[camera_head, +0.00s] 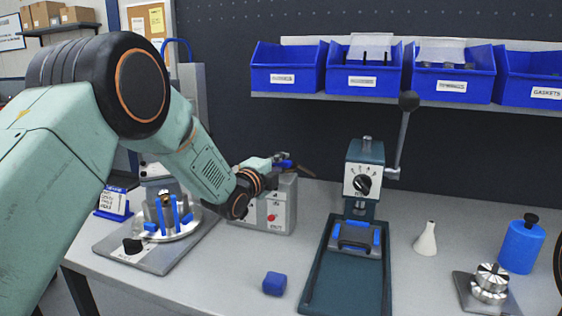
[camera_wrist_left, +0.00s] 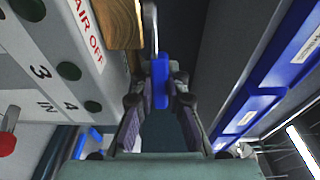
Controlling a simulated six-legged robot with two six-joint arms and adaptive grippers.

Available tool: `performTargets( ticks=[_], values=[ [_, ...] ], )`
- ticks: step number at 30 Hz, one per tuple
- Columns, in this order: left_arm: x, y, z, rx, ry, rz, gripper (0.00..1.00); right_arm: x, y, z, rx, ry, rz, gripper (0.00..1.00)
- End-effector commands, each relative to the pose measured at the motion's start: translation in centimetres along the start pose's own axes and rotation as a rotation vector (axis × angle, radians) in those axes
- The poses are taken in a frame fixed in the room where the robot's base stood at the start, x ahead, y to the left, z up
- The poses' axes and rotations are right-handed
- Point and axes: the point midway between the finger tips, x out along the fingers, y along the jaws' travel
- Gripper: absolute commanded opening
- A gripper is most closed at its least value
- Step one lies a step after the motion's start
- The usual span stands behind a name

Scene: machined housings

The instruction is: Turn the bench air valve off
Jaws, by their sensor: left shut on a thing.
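The bench air valve's blue handle (camera_wrist_left: 160,80) is between the fingers of my left gripper (camera_wrist_left: 160,98) in the left wrist view. The gripper is shut on it. In the head view, my left gripper (camera_head: 287,164) reaches over a grey box (camera_head: 280,207) at the back of the bench, and a bit of blue shows at its fingers. A sign reading "AIR OFF" (camera_wrist_left: 88,30) is beside the handle in the wrist view. The handle's exact angle is hard to tell. My right gripper is not in view.
A green press (camera_head: 365,180) with a raised lever stands right of the box. Blue bins (camera_head: 363,80) hang above the bench. A fixture with blue clamps (camera_head: 165,222) is at left. A blue block (camera_head: 274,284) lies in front, and a white funnel (camera_head: 427,240) stands right.

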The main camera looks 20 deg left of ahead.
Motion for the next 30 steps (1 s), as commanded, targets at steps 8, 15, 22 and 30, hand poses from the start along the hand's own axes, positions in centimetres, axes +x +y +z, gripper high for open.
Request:
performTargets(
  ticks=[8,15,22,30],
  values=[
    [-1.2,-0.3,0.3,-0.002,0.203,-0.004,0.0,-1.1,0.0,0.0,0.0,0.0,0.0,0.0],
    [-2.3,-0.3,0.6,0.001,0.384,-0.003,0.0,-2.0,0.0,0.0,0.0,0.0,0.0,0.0],
    [-3.2,-0.1,0.9,0.002,0.545,-0.003,0.0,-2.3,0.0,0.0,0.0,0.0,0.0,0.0],
    [-3.9,0.0,1.3,0.002,0.68,-0.001,0.0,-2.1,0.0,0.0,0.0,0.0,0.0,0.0]
  ],
)
